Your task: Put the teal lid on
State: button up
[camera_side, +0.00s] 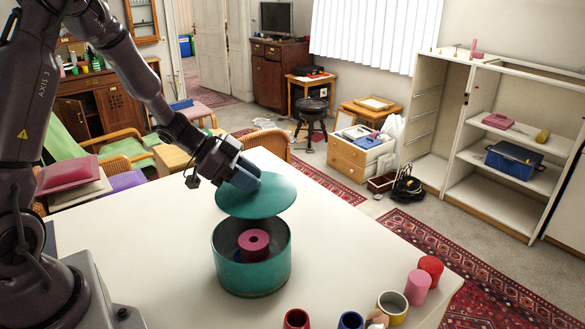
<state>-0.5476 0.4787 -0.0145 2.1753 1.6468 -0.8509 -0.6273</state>
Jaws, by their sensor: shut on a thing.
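The teal lid (256,199) is a flat round disc. My gripper (243,178) is shut on it from above, at the lid's upper left part. The lid hangs tilted above the open teal round container (251,270), apart from its rim as far as I can tell. The container stands upright on the white table. A dark pink ring-shaped piece (254,243) with a hole in its top is inside it, and a bit of something blue shows beside that. The fingertips are partly hidden behind the gripper body.
The table left of the container is clear.

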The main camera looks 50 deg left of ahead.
aim_at(231, 204)
jog(key=s, duration=0.1)
jog(key=s+d+m, duration=0.1)
jog(key=s+d, duration=0.1)
jog(key=shift+d+f+g+h, duration=0.15)
jog(key=shift+f+g+h, duration=0.1)
jog(key=shift+g+h, duration=0.15)
jog(key=shift+s+d+m, duration=0.2)
jog(key=shift+d+m, duration=0.05)
jog(key=shift+m, duration=0.15)
jog(key=shift+f, duration=2.5)
jog(key=shift+f, duration=0.8)
jog(key=o, duration=1)
